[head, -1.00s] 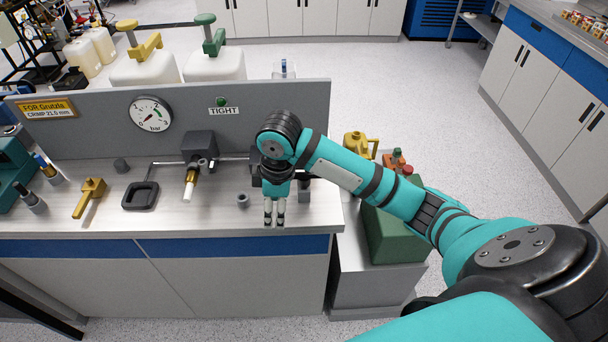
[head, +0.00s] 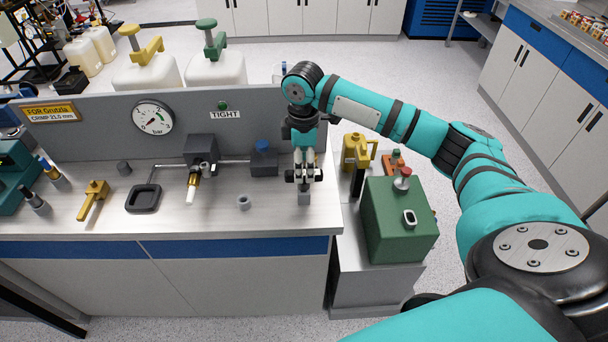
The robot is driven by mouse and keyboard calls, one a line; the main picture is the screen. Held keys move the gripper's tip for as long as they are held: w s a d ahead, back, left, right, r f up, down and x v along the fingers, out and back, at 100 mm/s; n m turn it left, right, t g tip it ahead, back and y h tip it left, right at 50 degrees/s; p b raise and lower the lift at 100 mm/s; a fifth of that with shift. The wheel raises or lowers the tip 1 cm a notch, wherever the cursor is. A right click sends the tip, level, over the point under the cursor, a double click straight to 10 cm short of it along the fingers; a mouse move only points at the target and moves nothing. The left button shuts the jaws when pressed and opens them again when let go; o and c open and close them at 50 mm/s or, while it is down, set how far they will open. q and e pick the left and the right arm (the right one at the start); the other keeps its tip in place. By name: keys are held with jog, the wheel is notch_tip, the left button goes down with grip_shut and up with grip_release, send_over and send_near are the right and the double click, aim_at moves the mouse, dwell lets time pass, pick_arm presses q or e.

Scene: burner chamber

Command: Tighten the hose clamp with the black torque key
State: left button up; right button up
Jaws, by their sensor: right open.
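My right gripper (head: 304,178) points down at the bench's right end, open. Its fingers are around or just in front of a small black handle, which looks like the black torque key (head: 317,173), above a grey block (head: 304,198). The gripper hides much of it, and I cannot tell whether they touch. A brass fitting with a white end (head: 192,184) sticks out of the dark box on the panel. The hose clamp is too small to tell apart there. My left gripper is not in view.
A yellow-handled tool (head: 92,200), a black square loop (head: 143,198) and a small grey ring (head: 243,202) are on the bench (head: 225,222). A blue-topped dark block (head: 264,158) is left of my gripper. A green box (head: 398,225) stands to the right. A gauge (head: 153,117) is on the panel.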

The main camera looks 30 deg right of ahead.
aim_at(304, 183)
notch_tip(304, 183, down, 2)
jog(key=shift+f, duration=0.25)
notch_tip(304, 183, down, 4)
jog(key=shift+d+f+p, duration=0.1)
jog(key=shift+p, duration=1.15)
jog(key=shift+f, duration=0.55)
jog(key=shift+w+r, duration=0.1)
grip_shut()
